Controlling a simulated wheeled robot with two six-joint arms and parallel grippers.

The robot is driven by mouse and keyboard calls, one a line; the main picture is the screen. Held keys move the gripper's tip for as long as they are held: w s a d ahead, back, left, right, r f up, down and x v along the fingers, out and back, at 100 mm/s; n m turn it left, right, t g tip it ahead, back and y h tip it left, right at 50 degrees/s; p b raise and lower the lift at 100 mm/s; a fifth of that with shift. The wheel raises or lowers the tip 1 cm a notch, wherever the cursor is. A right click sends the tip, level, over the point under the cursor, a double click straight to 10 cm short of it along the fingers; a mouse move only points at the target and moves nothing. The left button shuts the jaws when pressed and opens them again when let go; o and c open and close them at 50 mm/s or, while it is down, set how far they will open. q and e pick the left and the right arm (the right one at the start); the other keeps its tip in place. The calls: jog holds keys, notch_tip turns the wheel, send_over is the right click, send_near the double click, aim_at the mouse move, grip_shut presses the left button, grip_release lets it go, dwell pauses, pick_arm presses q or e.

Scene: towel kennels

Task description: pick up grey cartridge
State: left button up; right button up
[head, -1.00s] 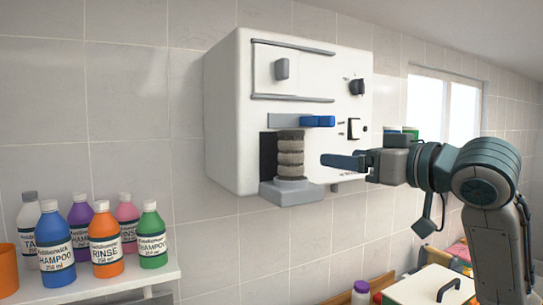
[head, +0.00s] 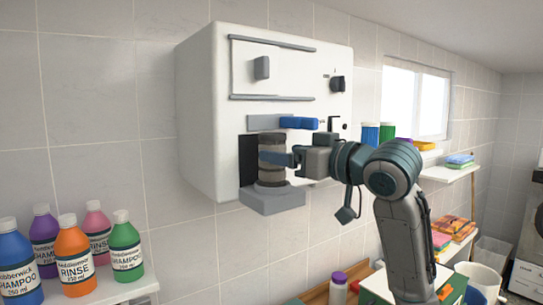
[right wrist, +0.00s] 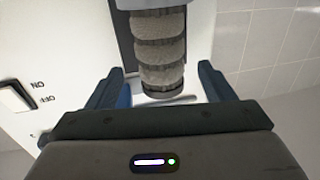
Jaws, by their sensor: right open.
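The grey cartridge (head: 271,174) is a ribbed, banded cylinder standing upright in the dark recess of the white wall machine, on a grey ledge (head: 272,200). In the right wrist view, the cartridge (right wrist: 160,48) lies between the two open fingers of the right gripper (right wrist: 158,78), with a gap showing on each side. My left gripper is in neither view now.
The white machine (head: 205,110) has a blue handle (head: 299,123) just above the gripper and a black knob (head: 337,84). Shampoo and rinse bottles (head: 74,255) stand on a shelf at lower left. A white box (head: 375,285) sits at lower right.

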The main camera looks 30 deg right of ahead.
aim_at(283, 151)
jog(key=p+x, duration=0.2)
jog(key=x, duration=0.1)
jog(key=shift+w+a+r+p, duration=0.2)
jog(key=shift+w+r+p, duration=0.05)
jog(key=shift+w+p, duration=0.15)
jog(key=shift+w+a+f, duration=0.1)
jog(key=shift+w+f, duration=0.05)
jog(key=shift+w, duration=0.1)
jog(key=shift+s, duration=0.15)
jog(key=shift+c, duration=0.5)
jog(key=c, duration=1)
